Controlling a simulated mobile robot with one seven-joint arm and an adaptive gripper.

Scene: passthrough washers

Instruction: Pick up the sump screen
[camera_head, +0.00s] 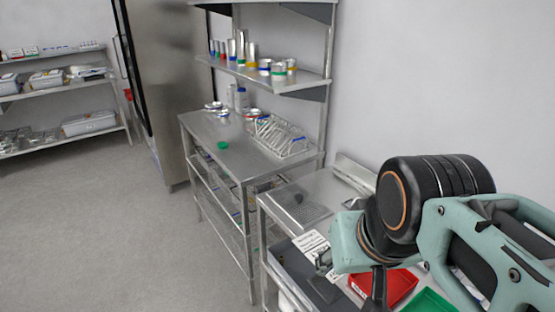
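A flat, dark grey, mesh-like panel (300,207) lies on the near steel bench (318,184), left of my arm. It may be the sump screen, but I cannot tell for sure at this size. My arm fills the lower right of the view. My gripper (374,288) seems to be the dark part below the teal wrist, over the near bench. Its fingertips are not clear, so I cannot tell whether it is open or holds anything.
A red tray (386,287) and a green tray (430,302) sit beneath my arm. The farther steel table (215,128) holds a wire rack (279,136) and a small green item (223,145). Cans stand on the shelf above. Open floor (110,225) lies left.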

